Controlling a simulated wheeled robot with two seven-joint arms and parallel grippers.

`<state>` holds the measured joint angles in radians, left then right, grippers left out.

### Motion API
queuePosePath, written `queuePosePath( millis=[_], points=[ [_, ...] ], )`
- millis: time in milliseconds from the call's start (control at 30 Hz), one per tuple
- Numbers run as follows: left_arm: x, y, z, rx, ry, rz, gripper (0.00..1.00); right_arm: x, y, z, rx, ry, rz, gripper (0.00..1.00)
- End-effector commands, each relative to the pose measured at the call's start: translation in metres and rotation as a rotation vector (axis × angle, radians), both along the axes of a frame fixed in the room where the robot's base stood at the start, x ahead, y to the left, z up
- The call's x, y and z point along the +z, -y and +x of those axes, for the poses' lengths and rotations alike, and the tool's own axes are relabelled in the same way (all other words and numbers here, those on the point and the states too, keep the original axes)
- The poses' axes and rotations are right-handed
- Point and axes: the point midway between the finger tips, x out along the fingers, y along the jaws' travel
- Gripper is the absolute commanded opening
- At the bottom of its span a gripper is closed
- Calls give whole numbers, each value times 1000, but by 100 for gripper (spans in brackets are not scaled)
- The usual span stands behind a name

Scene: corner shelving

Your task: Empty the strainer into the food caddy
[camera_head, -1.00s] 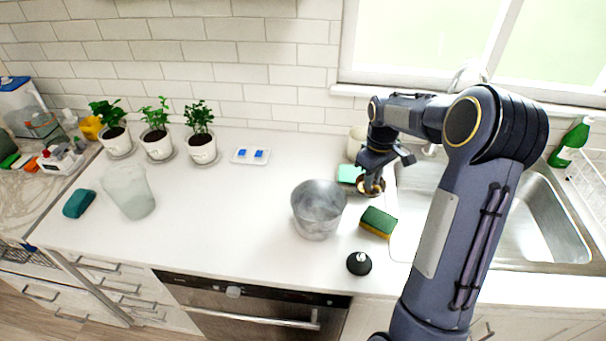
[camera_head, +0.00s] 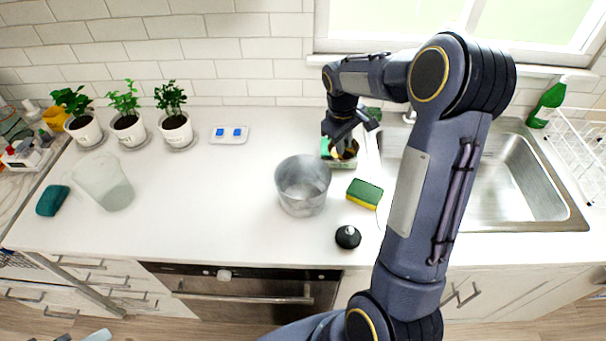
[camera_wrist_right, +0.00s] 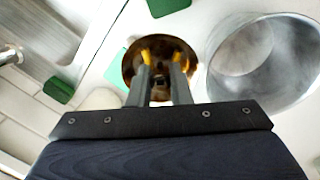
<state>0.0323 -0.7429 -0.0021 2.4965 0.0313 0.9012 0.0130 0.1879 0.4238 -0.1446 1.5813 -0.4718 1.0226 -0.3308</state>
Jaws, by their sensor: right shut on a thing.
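The strainer is a small round brown-copper bowl (camera_head: 346,160), also seen in the right wrist view (camera_wrist_right: 134,66). My right gripper (camera_head: 345,146) is shut on it, its yellow-tipped fingers (camera_wrist_right: 162,58) reaching inside the bowl. What lies in the bowl is too dark to tell. The strainer is behind and to the right of a grey metal bucket (camera_head: 302,188), which looks like the food caddy. The bucket is open-topped and upright on the counter, and shows beside the strainer in the wrist view (camera_wrist_right: 262,62).
A green-yellow sponge (camera_head: 365,193) and a black knobbed piece (camera_head: 348,237) lie right of the bucket. The sink (camera_head: 500,190) is at the right. A translucent container (camera_head: 103,183) and potted plants (camera_head: 175,130) stand left. The counter between is clear.

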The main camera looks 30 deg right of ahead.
Motion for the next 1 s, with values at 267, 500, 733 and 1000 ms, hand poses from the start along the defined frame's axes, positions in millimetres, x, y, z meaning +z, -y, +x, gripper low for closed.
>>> queuePosePath(
  millis=[267, 500, 733, 1000],
  points=[
    [0, 0, 0, 0, 0, 0, 36, 14, -19, -1, 5, 16, -131, 0],
    [-1, 0, 0, 0, 0, 0, 36, 19, -24, -2, 2, 16, -183, 0],
    [0, 0, 0, 0, 0, 0, 36, 24, -29, -2, 3, 21, -213, 0],
    [0, 0, 0, 0, 0, 0, 36, 24, -34, -3, 2, 21, -249, 0]
  ],
)
